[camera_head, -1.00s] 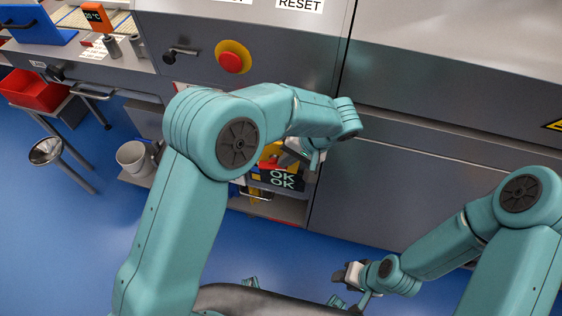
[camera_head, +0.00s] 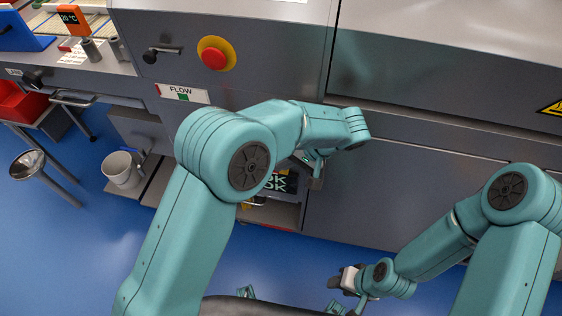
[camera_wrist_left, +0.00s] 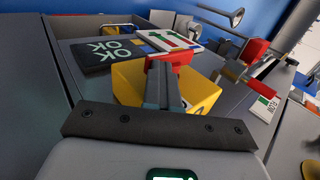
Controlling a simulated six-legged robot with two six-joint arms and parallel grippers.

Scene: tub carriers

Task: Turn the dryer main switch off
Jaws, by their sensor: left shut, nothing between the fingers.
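A yellow switch box (camera_wrist_left: 203,92) with a red handle (camera_wrist_left: 172,57) shows in the left wrist view; I take it for the main switch. My left gripper's fingers (camera_wrist_left: 165,82) are shut and empty, in front of the box with their tips at the red handle. The fingers hide part of both, so I cannot tell whether they touch or how the handle is turned. In the head view my left gripper (camera_head: 313,162) is beside the machine's lower front, and my arm hides most of the switch. My right gripper (camera_head: 346,281) hangs low, away from the machine.
A dark OK panel (camera_wrist_left: 108,55) sits beside the switch. A red push button (camera_head: 214,57) on yellow, a lever handle (camera_head: 162,52) and a FLOW label (camera_head: 184,94) are higher on the machine. A grey bucket (camera_head: 121,170) stands left. The blue floor is clear in front.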

